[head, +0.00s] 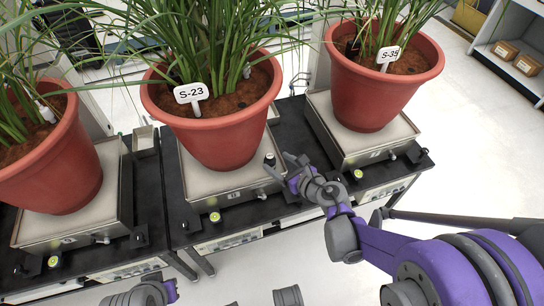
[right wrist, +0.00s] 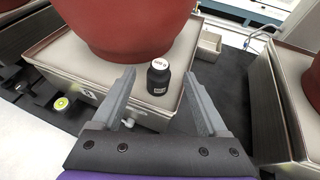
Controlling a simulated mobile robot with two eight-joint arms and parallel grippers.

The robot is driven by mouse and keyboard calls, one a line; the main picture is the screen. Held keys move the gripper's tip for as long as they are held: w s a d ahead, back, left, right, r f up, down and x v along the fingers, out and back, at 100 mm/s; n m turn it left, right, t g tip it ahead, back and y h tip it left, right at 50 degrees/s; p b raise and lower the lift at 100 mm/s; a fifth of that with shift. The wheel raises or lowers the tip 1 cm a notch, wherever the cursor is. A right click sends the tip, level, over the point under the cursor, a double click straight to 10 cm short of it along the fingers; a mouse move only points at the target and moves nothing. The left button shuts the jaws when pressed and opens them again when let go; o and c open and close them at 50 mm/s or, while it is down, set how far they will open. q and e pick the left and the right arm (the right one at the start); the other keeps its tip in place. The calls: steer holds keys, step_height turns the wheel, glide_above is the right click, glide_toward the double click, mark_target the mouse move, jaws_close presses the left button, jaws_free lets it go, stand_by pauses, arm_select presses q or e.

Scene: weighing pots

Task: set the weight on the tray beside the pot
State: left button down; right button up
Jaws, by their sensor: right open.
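The weight is a small black bottle-like piece with a white labelled top (right wrist: 158,78). It stands upright on the front part of the pale metal tray (head: 196,184), beside the red pot marked S-23 (head: 225,130). In the head view the weight (head: 269,159) shows near the tray's right side. My right gripper (head: 280,166) is open, its fingers pointing at the weight. In the right wrist view the weight appears between the two spread fingertips, with a gap on each side. Part of my left arm shows at the bottom left; its fingers cannot be seen.
Red pots on similar trays stand at the left (head: 60,150) and at the right, marked S-35 (head: 375,80). Black benches (head: 155,190) carry the trays. A small empty box (right wrist: 209,45) stands behind the middle tray. Shelves with cartons (head: 505,50) are at the far right.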

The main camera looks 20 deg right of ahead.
steer(key=p+v, duration=0.1)
steer(key=v, duration=0.6)
steer(key=d+r+m+t+h, duration=0.3)
steer(key=d+r+m+h, duration=0.35)
steer(key=m, duration=0.75)
steer(key=s+d+m+g+h, duration=0.2)
steer(key=s+m+g, duration=0.1)
steer(key=m, duration=0.9)
steer(key=s+a+f+m+g+y, duration=0.2)
steer(key=s+a+f+m+g, duration=0.2)
steer(key=s+m, duration=0.3)
steer(key=s+a+f+m+g+y, duration=0.2)
steer(key=s+a+f+m+g, duration=0.2)
steer(key=s+m, duration=0.3)
steer(key=shift+s+a+f, duration=0.35)
steer(key=shift+s+a, duration=0.35)
steer(key=shift+a, duration=0.05)
